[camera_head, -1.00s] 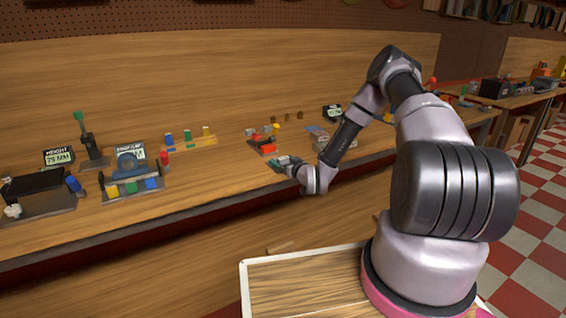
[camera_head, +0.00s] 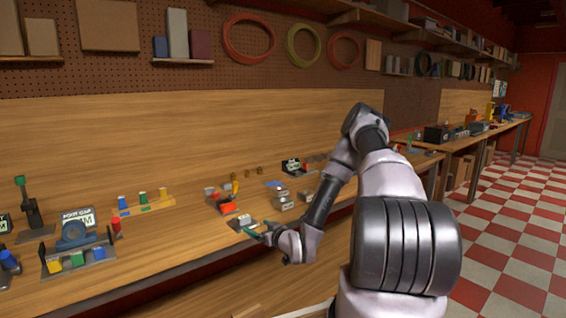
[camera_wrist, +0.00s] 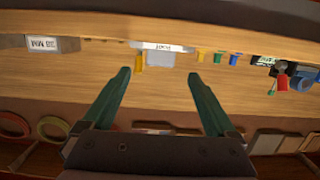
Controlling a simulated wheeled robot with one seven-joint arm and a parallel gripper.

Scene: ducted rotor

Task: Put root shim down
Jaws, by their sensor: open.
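My gripper (camera_head: 252,232) is low over the front of the workbench (camera_head: 150,272), in front of a small flat grey piece with a pale label (camera_head: 242,221). In the wrist view my gripper (camera_wrist: 159,74) has two green fingers spread wide, with nothing held between them. Beyond the fingertips, a grey block with a white label (camera_wrist: 161,56) stands on the bench, with a yellow piece (camera_wrist: 139,62) beside it. The label is too small to read surely. I cannot tell which piece is the root shim.
A tray with orange and grey parts (camera_head: 226,207) stands just behind my gripper. Grey blocks (camera_head: 283,203) lie to its right. A gauge stand with coloured blocks (camera_head: 76,252) is at the left.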

